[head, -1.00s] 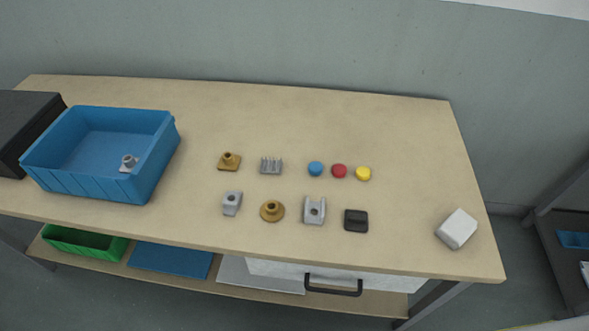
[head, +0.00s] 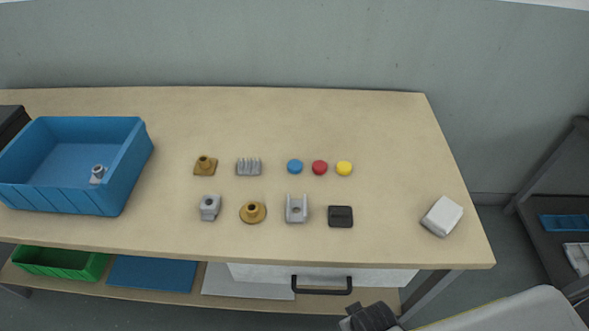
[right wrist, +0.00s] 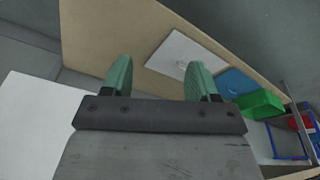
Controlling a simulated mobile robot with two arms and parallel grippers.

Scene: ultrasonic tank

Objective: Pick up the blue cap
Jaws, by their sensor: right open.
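The blue cap (head: 295,166) lies on the wooden table, at the left end of a row with a red cap (head: 320,167) and a yellow cap (head: 344,168). My right arm comes in at the bottom right of the head view, below the table's front edge and well apart from the caps. In the right wrist view my right gripper (right wrist: 162,80) is open and empty, its two green fingers spread. The caps do not show in the right wrist view. My left gripper is not in view.
A blue bin (head: 122,190) with a grey part in it stands at the left. Several grey, brass and black parts lie around the caps. A white block (head: 442,216) sits near the right edge. A green bin (head: 62,262) is on the lower shelf.

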